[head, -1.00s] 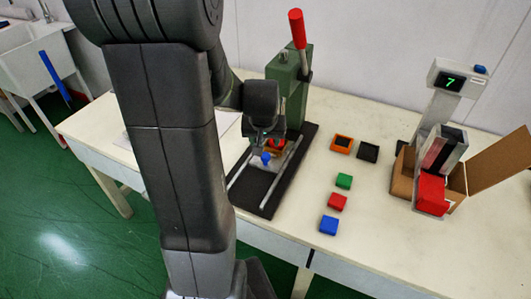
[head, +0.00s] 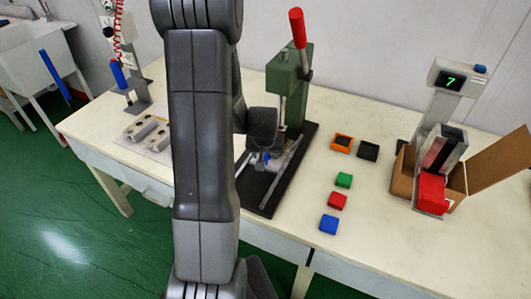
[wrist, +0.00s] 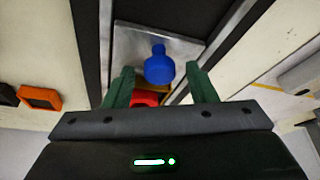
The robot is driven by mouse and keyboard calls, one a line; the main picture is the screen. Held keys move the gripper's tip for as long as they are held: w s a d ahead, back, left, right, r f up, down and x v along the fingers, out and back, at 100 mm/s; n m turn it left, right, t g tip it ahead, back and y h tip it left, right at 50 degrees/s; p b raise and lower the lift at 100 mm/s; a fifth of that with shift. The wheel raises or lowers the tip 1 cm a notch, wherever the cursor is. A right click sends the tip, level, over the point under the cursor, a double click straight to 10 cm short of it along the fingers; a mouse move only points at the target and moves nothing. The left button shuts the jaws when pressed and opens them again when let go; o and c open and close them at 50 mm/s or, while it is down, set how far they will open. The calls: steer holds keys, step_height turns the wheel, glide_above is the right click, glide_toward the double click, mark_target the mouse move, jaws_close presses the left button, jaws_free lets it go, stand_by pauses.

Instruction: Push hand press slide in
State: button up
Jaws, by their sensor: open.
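The hand press (head: 284,88) is green with a red lever and stands on a black base with two pale rails. Its slide is a metal plate (wrist: 130,42) between the rails, with a blue knob (wrist: 159,66) standing up on it. The knob also shows small under my gripper in the head view (head: 266,156). My gripper (wrist: 161,88) is open, its two green fingers one on each side of the knob's line, with gaps visible. I cannot tell whether anything touches the knob. A red piece (wrist: 145,98) shows partly between the fingers; the rest is hidden.
Orange (head: 342,142) and black (head: 368,151) square frames lie right of the press. Green (head: 344,180), red (head: 337,201) and blue (head: 329,225) blocks lie nearer. A cardboard box (head: 403,175) and display stand (head: 447,88) are farther right.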

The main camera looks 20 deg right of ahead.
jaws_close()
steer(key=shift+w+d+b, duration=0.3)
steer(key=shift+w+d, duration=0.75)
steer(key=shift+d, duration=0.2)
steer(key=shift+w+d, duration=0.2)
steer(key=shift+w, duration=0.05)
steer(key=shift+r, duration=0.1)
jaws_free()
steer(key=shift+w+d, duration=0.1)
steer(key=shift+d, duration=0.05)
